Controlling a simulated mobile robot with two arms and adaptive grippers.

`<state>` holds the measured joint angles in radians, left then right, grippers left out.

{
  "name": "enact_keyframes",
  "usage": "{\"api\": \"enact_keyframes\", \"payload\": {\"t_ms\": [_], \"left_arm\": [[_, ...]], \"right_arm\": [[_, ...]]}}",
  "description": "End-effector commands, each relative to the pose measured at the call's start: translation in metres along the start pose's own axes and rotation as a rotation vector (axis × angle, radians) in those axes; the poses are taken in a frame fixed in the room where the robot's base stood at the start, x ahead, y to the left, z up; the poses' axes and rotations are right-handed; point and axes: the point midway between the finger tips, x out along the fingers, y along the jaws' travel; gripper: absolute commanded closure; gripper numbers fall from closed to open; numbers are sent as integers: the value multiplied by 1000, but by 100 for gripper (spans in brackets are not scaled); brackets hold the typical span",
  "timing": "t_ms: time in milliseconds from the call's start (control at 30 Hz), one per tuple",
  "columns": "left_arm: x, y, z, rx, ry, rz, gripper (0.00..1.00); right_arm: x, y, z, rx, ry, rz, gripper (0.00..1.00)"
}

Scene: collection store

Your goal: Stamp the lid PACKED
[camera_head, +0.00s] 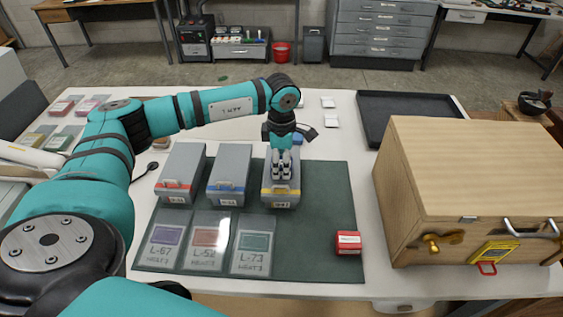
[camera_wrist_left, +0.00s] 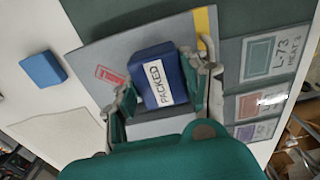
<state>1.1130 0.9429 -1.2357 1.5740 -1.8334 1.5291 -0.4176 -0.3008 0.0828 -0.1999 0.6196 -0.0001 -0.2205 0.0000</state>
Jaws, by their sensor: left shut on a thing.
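My left gripper (camera_head: 283,170) points down over the grey box with a yellow stripe (camera_head: 281,196), the rightmost of three. In the left wrist view the gripper (camera_wrist_left: 163,92) is shut on a blue stamp (camera_wrist_left: 153,68) with a white label reading PACKED. Below the stamp is the grey lid (camera_wrist_left: 112,48), with a red mark (camera_wrist_left: 113,76) that appears to read FRAGILE. I cannot tell whether the stamp touches the lid; its underside is hidden. My right gripper is not in view.
Boxes with red (camera_head: 181,175) and blue (camera_head: 229,176) stripes stand to the left on the green mat (camera_head: 325,210). Label cards (camera_head: 207,242) lie in front. A red-and-white box (camera_head: 347,242) is front right. A wooden case (camera_head: 470,180) and black tray (camera_head: 408,108) bound the right.

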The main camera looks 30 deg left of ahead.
Motion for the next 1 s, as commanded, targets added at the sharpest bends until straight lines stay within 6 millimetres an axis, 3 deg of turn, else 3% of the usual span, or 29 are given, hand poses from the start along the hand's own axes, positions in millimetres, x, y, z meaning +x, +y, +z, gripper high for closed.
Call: {"api": "enact_keyframes", "payload": {"t_ms": [1000], "left_arm": [[8, 0, 0, 0, 0, 0, 75]], "right_arm": [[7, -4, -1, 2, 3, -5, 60]]}}
